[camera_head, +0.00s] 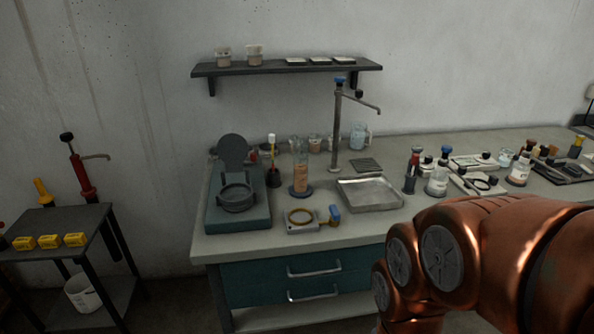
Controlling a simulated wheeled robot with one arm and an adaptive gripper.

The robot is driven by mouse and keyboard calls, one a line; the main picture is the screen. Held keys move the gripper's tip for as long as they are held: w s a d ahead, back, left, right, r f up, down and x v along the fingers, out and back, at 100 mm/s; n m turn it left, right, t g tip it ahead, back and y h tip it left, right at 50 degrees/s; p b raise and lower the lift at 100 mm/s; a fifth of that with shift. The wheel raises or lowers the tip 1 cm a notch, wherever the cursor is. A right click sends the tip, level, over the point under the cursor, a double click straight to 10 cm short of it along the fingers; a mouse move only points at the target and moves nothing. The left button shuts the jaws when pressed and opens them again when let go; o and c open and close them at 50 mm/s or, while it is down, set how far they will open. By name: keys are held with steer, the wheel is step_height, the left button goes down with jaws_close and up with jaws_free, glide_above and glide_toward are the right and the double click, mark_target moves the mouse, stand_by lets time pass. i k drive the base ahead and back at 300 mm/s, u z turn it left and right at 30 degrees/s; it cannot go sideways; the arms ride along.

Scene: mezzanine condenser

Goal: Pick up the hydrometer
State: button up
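A thin upright item with a white top and a yellow and red stem, which looks like the hydrometer (272,149), stands in a small dark holder (273,178) on the bench. It is to the left of a clear cylinder (301,174) with orange-brown contents on a dark round base. Its lower end is hidden in the holder. My copper arm fills the lower right, in front of the bench. My gripper is out of view, so its distance from the hydrometer does not show.
A teal device (223,221) with a round lid stands left of the holder. A metal tray (370,194), a tap (337,125) and several bottles are to the right. A shelf (285,68) hangs above. A dark side table (55,228) stands at left.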

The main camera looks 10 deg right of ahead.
mark_target(272, 136)
steer(key=u, duration=0.55)
steer(key=k, duration=0.65)
steer(key=u, duration=1.15)
steer(key=i, duration=1.3)
steer(key=z, duration=0.75)
steer(key=i, duration=0.6)
steer(key=z, duration=0.75)
